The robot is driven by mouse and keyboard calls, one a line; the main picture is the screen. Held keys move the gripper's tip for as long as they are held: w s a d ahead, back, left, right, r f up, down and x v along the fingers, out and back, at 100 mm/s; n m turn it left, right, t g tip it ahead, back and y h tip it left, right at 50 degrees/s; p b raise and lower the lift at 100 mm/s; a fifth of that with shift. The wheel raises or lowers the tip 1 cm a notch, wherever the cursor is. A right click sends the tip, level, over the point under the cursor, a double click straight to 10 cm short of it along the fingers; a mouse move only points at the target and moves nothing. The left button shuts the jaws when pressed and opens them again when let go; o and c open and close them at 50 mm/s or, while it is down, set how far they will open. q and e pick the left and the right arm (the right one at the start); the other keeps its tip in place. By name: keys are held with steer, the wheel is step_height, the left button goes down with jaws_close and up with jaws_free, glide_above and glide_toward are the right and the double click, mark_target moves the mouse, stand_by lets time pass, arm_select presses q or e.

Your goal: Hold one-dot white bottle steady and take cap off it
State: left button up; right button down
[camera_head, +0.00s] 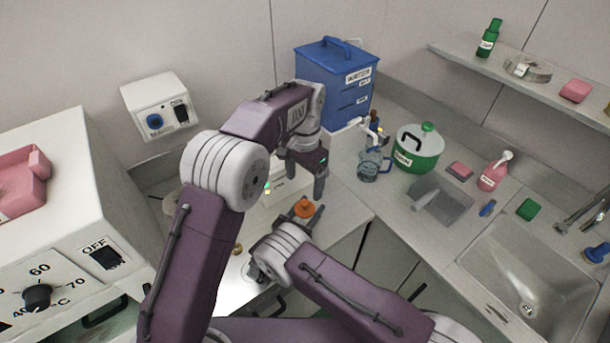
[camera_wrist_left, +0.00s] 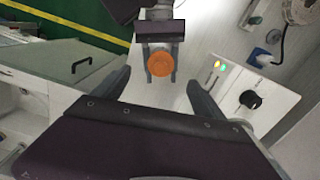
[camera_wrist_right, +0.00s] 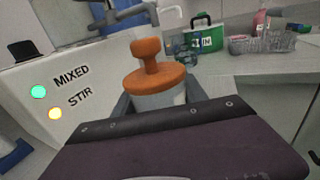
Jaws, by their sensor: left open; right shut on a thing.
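The white bottle (camera_wrist_right: 160,100) stands upright between the fingers of my right gripper (camera_wrist_right: 157,103), which is shut on its body. Its orange cap (camera_wrist_right: 152,80), with a raised knob, is on top. The cap also shows in the head view (camera_head: 304,209) and from above in the left wrist view (camera_wrist_left: 161,64). My left gripper (camera_head: 305,183) is open and empty, above the cap and apart from it. Its spread fingers (camera_wrist_left: 158,92) show in the left wrist view. No dot on the bottle is visible; most of its body is hidden.
A white stirrer box (camera_wrist_right: 62,95) with lit green and yellow lamps stands close beside the bottle. A blue drawer box (camera_head: 330,80), a glass jug (camera_head: 374,166) and a green-and-white pot (camera_head: 418,150) stand behind. The sink (camera_head: 530,275) lies right.

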mark_target(305, 202)
arm_select(q)
steer(key=shift+n, duration=0.7)
steer(key=f, duration=1)
steer(key=shift+w+d+f, duration=0.15)
steer(key=shift+w+f, duration=0.05)
steer(key=shift+w, duration=0.05)
steer(key=c, duration=1.7)
steer(key=shift+o, duration=0.2)
steer(key=shift+r, duration=0.15)
steer(key=shift+r, duration=1)
